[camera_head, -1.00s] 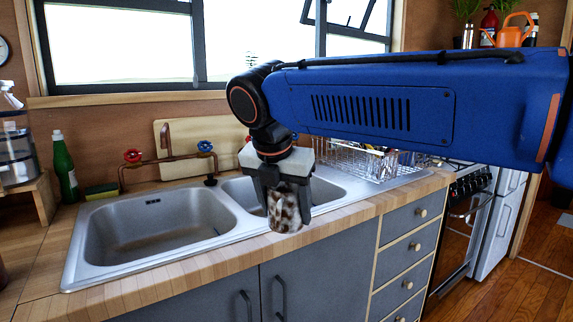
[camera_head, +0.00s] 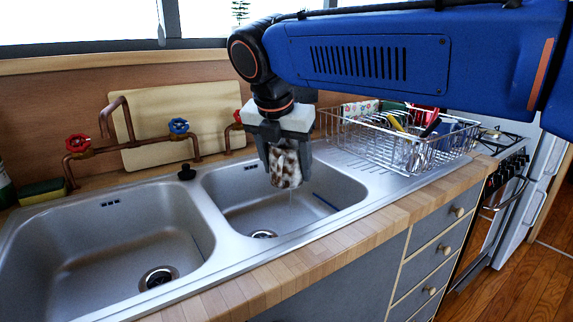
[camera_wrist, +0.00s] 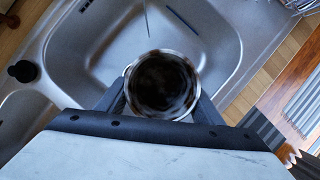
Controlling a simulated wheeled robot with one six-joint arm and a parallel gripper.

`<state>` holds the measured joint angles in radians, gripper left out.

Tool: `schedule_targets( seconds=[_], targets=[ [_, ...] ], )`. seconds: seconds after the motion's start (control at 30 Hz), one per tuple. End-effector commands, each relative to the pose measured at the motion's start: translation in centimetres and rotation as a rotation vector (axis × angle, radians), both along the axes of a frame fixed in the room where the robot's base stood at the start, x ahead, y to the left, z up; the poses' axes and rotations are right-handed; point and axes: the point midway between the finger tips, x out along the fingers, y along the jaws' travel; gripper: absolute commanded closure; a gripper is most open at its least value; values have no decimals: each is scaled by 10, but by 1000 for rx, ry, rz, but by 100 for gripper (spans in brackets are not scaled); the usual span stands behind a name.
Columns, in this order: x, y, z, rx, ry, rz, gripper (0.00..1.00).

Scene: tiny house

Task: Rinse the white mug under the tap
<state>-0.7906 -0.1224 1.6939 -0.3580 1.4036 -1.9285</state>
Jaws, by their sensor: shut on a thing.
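My gripper (camera_head: 285,160) is shut on a mug (camera_head: 286,173), which is mottled brown and white rather than plain white. It holds the mug above the right sink basin (camera_head: 325,208), clear of the basin floor. In the wrist view the mug (camera_wrist: 160,84) shows its round mouth and dark inside between my fingers. A copper pipe tap (camera_head: 105,118) with a red handle (camera_head: 77,143) and a blue handle (camera_head: 179,126) stands behind the left basin (camera_head: 110,240). A second red handle (camera_head: 237,115) shows left of my gripper; the pipe there is partly hidden. No water shows clearly.
A wire dish rack (camera_head: 385,150) with dishes stands right of the basins. A sponge (camera_head: 42,191) lies at the back left. A cutting board (camera_head: 170,135) leans behind the tap. The wooden counter edge (camera_head: 330,245) runs along the front. Both basins are clear.

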Motion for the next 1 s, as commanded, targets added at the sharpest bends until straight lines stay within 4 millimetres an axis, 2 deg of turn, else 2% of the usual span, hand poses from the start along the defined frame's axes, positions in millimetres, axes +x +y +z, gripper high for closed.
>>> schedule_targets(
  seconds=[1.0],
  targets=[
    [81,-3,-16,0,0,-2,70]
  ],
)
